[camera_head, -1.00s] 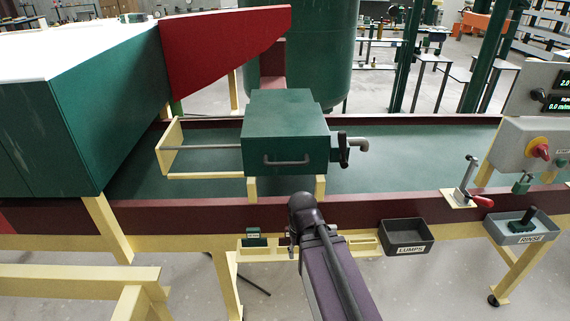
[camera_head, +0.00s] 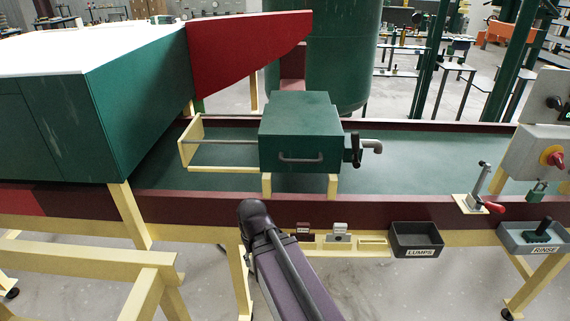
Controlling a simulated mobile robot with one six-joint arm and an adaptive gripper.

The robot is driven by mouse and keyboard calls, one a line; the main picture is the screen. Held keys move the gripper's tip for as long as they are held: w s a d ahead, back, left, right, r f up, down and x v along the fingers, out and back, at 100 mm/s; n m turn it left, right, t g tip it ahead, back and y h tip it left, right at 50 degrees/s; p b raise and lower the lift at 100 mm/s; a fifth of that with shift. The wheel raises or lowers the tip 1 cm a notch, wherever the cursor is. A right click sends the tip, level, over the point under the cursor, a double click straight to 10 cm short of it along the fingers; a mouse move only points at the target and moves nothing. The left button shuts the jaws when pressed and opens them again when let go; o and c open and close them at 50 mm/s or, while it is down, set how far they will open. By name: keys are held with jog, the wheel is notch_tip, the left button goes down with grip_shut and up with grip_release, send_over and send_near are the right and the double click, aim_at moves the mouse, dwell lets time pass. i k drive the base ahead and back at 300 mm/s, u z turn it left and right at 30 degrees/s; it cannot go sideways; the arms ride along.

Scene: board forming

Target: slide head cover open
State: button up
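The head cover appears to be the green box (camera_head: 298,135) over the belt, with a grey bar handle (camera_head: 301,157) on its front face. Yellow slide rails (camera_head: 222,168) run out from it to the left, and the box sits at their right end. My arm rises from the bottom of the picture, with its dark rounded joint (camera_head: 255,213) in front of the conveyor's near side rail, below and left of the handle. My gripper's fingers do not show. Nothing of mine is seen touching the handle.
A large green housing (camera_head: 100,125) stands at left and a red chute (camera_head: 245,50) behind. A black valve handle (camera_head: 353,150) juts from the box's right side. The LUMPS bin (camera_head: 416,240), a red-tipped clamp (camera_head: 478,196) and the RINSE tray (camera_head: 538,238) line the near edge.

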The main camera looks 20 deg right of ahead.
aim_at(294, 138)
jog(key=u, duration=0.35)
jog(key=k, duration=1.45)
jog(key=z, duration=0.55)
jog(key=i, duration=1)
jog(key=z, duration=0.05)
